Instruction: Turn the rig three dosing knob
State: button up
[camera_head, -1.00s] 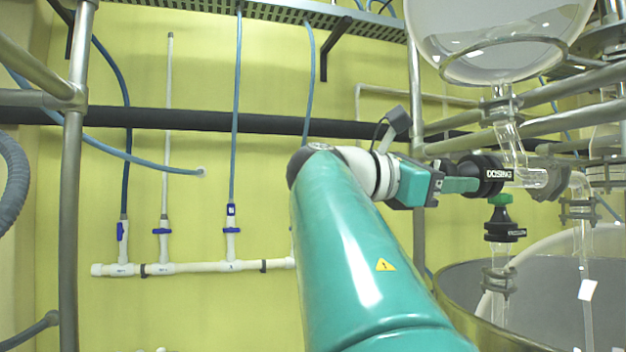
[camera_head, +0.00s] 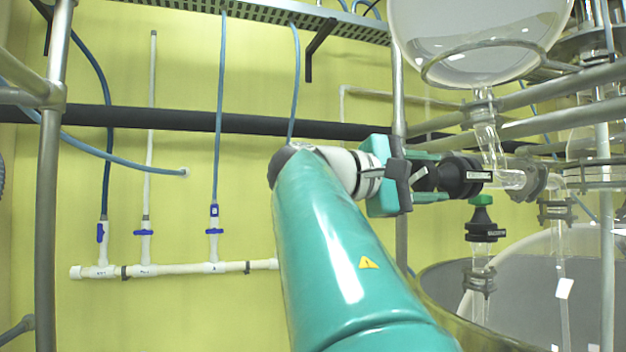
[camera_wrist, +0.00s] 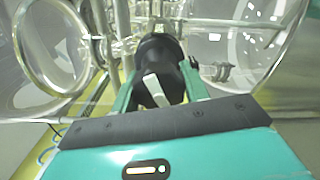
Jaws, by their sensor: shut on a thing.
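The black dosing knob (camera_head: 463,176) with a white label sits on the glass pipework at the right, under the round glass vessel (camera_head: 482,38). My gripper (camera_head: 432,177) reaches it from the left, with its teal fingers on either side of the knob's near part. In the wrist view my gripper (camera_wrist: 156,90) is shut on the black knob (camera_wrist: 158,55), which stands between the two fingers. A pale bar shows on the knob's near face. The label is too small to read now. The exact finger contact is partly hidden.
A second black valve (camera_head: 484,230) with a green part is just below the knob. A large round vessel (camera_head: 432,290) stands at the lower right. Metal rails (camera_head: 545,122) run behind the glassware. Yellow wall with white pipe (camera_head: 180,268) lies left.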

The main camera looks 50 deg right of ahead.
jog(key=m, duration=0.6)
jog(key=shift+r, duration=0.15)
jog(key=m, duration=0.6)
jog(key=shift+s+m, duration=0.1)
jog(key=shift+m, duration=0.3)
jog(key=m, duration=1.2)
jog(key=shift+s+a, duration=0.1)
jog(key=shift+s, duration=0.05)
jog(key=shift+m, duration=0.3)
jog(key=o, duration=1)
jog(key=shift+a, duration=0.1)
